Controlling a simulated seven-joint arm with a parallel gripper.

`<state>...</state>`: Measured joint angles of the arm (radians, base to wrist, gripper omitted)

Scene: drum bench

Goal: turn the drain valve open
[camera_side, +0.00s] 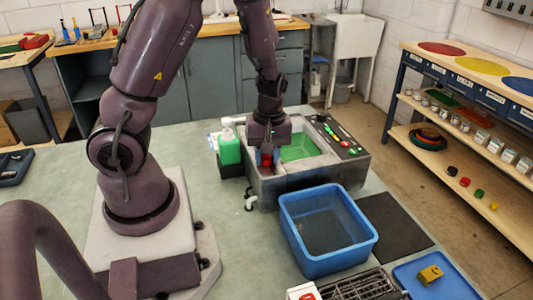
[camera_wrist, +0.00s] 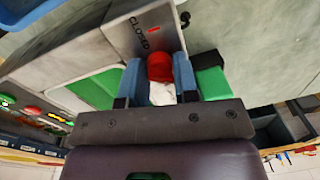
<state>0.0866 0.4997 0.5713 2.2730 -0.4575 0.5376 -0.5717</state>
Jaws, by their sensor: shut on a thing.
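The drain valve's red handle (camera_wrist: 160,66) sits between my gripper's two blue fingers in the wrist view, with a white part below it. My gripper (camera_wrist: 160,80) is shut on this handle. A grey panel beside it carries the word CLOSED (camera_wrist: 145,30) and a small red mark. In the side view my gripper (camera_side: 266,158) points down at the left end of the grey metal unit (camera_side: 305,183), and the red handle (camera_side: 267,160) shows only slightly between the fingers. A white outlet pipe (camera_side: 250,201) sticks out low on that end. The handle's exact angle is hard to tell.
A green bottle (camera_side: 229,149) stands in a black holder close to my gripper's left. A blue tub (camera_side: 328,248) stands in front of the unit. A blue tray (camera_side: 446,283) with a yellow block and a dark rack (camera_side: 360,287) lie at the front right.

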